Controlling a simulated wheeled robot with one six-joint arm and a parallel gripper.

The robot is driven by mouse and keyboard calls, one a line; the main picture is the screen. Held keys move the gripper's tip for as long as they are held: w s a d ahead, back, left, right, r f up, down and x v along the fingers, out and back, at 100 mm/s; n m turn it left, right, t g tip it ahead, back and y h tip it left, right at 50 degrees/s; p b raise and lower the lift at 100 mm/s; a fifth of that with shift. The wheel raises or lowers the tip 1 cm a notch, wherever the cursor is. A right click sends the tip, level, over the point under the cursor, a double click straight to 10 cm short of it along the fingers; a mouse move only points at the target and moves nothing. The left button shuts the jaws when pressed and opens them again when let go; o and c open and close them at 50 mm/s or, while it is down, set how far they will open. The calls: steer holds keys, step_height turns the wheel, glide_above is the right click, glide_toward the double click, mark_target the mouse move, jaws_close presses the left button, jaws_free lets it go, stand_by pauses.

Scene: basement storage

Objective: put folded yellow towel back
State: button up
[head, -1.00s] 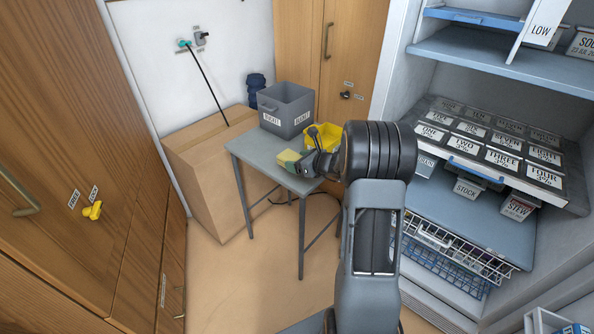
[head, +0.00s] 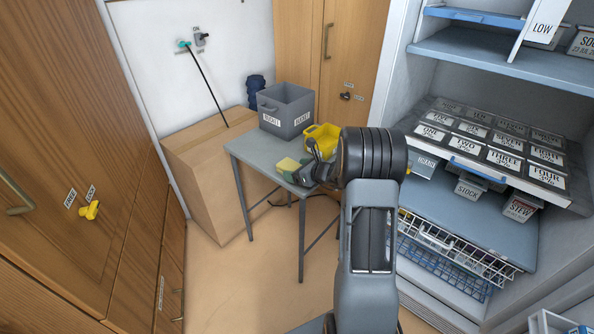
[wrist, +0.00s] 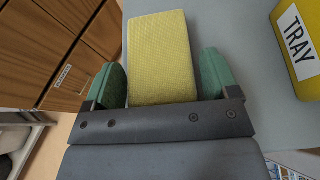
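The folded yellow towel (wrist: 162,55) lies between the two green fingertips of my gripper (wrist: 164,88) in the wrist view. The fingers sit close along both its sides, and its far end sticks out past them. In the head view the towel (head: 288,163) shows at the front of the small grey table, low over or on its top; I cannot tell which. My gripper (head: 299,172) is at the table's front right part, partly hidden by its own body.
A grey bucket bin (head: 286,110) stands at the back of the table (head: 255,150). A yellow tray (head: 322,136) is on its right side and also shows in the wrist view (wrist: 296,35). A cardboard box (head: 205,185) stands left of the table. Shelves (head: 500,67) are at right.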

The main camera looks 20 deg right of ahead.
steer(key=shift+o, duration=1)
